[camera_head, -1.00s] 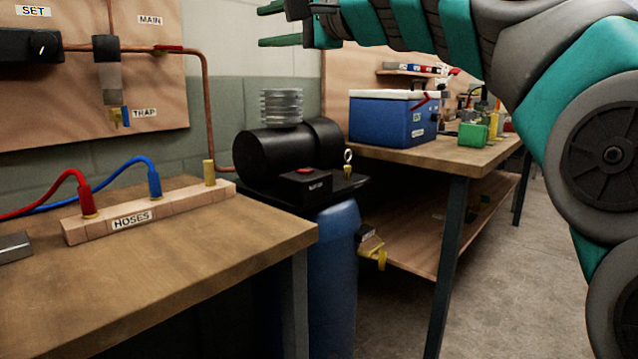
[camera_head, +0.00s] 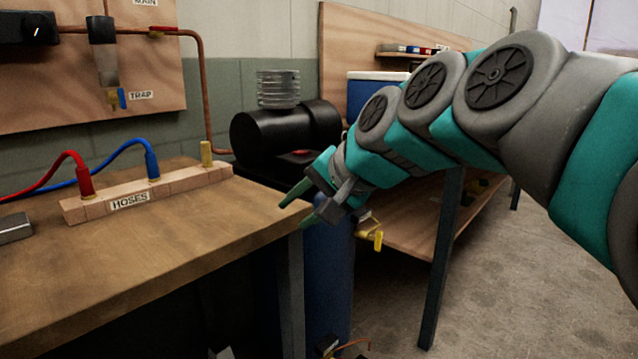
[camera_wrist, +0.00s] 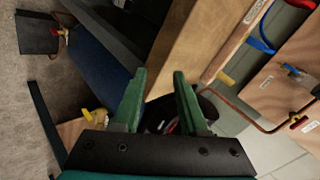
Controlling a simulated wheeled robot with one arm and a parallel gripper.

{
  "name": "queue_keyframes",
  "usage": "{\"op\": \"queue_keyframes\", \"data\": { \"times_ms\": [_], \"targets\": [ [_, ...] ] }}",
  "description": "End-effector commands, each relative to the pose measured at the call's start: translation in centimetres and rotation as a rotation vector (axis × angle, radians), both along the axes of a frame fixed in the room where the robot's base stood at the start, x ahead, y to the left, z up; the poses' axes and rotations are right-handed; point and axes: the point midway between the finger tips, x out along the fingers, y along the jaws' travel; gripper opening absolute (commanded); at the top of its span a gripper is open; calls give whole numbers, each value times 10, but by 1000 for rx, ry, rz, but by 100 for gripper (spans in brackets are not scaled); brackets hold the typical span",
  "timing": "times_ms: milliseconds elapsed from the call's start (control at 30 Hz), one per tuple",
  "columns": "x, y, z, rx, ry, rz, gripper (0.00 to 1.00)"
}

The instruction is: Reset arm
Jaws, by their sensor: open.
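My gripper (camera_head: 297,206) is open and empty in the head view, beside the right front corner of the near wooden bench (camera_head: 160,262). Its green fingers point left toward that corner, and my arm reaches in from the right. In the wrist view my gripper (camera_wrist: 160,92) shows two green fingers spread apart with nothing between them. The bench edge (camera_wrist: 205,45) lies beyond the fingertips there. My arm hides part of the blue cooler and the compressor's lower parts in the head view.
The hose rack (camera_head: 185,182) sits on the bench with red and blue hoses. A second workbench (camera_head: 405,238) stands behind my arm. Concrete floor (camera_head: 480,290) is open at lower right.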

Motion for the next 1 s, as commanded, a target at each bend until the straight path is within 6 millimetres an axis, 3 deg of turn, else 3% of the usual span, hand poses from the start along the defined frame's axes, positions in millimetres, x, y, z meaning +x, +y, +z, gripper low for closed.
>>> {"op": "queue_keyframes", "data": {
  "times_ms": [33,200,400,500,600,733,1000],
  "targets": [
    [-15,-11,-30,-67,37,18,42],
    [-75,-53,-123,-290,173,104,42],
    [-163,-110,-213,-507,354,235,42],
    [-209,-136,-245,-589,447,304,42],
    [-247,-157,-269,-646,526,364,42],
    [-278,-172,-285,-685,589,415,42],
    [-288,-178,-289,-699,608,432,42]
  ]
}}
